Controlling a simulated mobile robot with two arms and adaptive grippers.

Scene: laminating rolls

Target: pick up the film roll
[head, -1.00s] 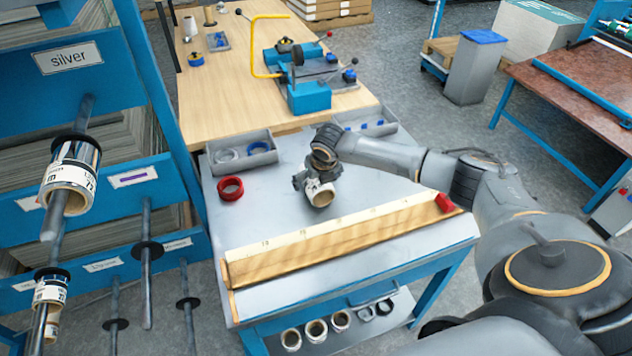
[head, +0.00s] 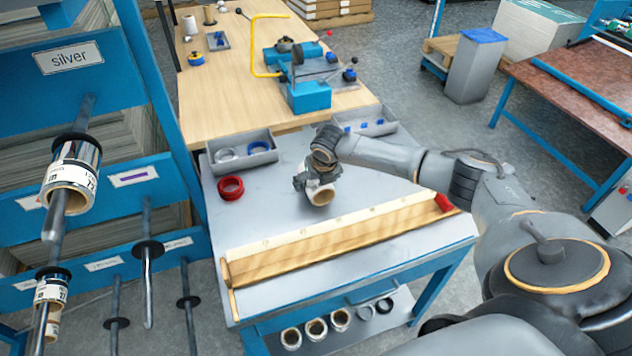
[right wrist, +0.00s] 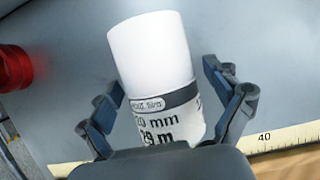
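The film roll (head: 322,196) is white with a dark printed band and lies on the grey table top, behind the wooden ruler bar. In the right wrist view the roll (right wrist: 155,60) fills the middle, its label facing the palm. My right gripper (head: 316,186) is at the roll. In the right wrist view its two fingers (right wrist: 165,95) stand apart, one on each side of the labelled end, with slim gaps showing. The roll appears to rest on the table. My left gripper is not in view.
A red tape roll (head: 230,188) lies left of the roll. A grey bin (head: 263,159) and another bin (head: 383,127) stand behind. The ruler bar (head: 330,243) crosses the front. Silver film rolls (head: 72,185) hang on rack pegs at left.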

